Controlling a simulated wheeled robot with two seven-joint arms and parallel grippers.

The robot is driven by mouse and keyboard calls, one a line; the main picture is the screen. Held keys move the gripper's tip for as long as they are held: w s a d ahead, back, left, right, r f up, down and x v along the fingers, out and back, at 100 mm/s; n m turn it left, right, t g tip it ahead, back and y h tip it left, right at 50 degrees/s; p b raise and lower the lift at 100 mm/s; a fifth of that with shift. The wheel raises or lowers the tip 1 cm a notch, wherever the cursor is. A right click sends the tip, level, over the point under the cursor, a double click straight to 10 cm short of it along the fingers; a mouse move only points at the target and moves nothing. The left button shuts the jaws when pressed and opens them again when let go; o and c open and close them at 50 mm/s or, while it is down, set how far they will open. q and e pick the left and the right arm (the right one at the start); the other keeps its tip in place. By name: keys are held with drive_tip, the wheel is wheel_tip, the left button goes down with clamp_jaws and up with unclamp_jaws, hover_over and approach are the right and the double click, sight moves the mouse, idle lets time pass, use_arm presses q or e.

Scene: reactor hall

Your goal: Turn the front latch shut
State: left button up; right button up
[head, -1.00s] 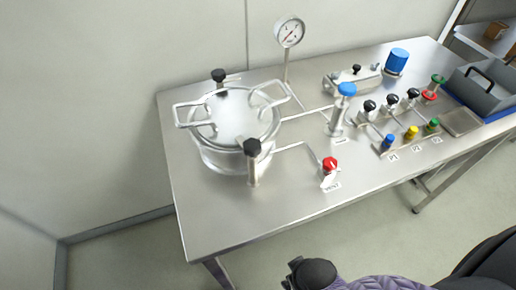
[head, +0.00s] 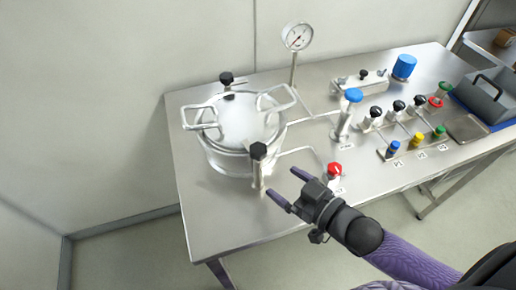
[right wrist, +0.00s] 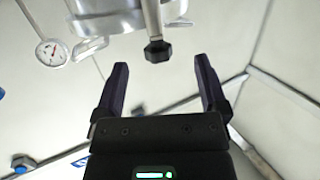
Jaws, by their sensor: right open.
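The front latch (head: 258,152) is a metal post with a black faceted knob on top, standing at the front side of the steel vessel (head: 228,158). In the right wrist view the latch knob (right wrist: 157,51) lies ahead, between the lines of the two fingers but beyond their tips. My right gripper (head: 283,182) is open and empty, just right of and in front of the latch, apart from it. Its open fingers also show in the right wrist view (right wrist: 161,66). A back latch (head: 226,79) with a black knob stands behind the vessel. My left gripper is not in view.
A red knob (head: 334,169) stands on the table close behind my right gripper. A blue-topped valve (head: 354,96), a gauge (head: 298,37) and several coloured knobs stand further right. The steel table (head: 215,215) is bare at its front left.

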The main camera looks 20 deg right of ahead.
sight(265, 156)
drive_tip(key=shift+n+t+y, duration=0.3)
drive_tip(key=shift+t+y, duration=0.2)
drive_tip(key=shift+y, duration=0.3)
drive_tip(key=x, duration=0.3)
drive_tip(key=r+b+x, duration=0.1)
drive_tip(key=x, duration=0.2)
drive_tip(key=d+r+x, duration=0.1)
drive_tip(key=x, duration=0.2)
drive_tip(key=shift+w+a, duration=0.1)
drive_tip(key=shift+w, duration=0.4)
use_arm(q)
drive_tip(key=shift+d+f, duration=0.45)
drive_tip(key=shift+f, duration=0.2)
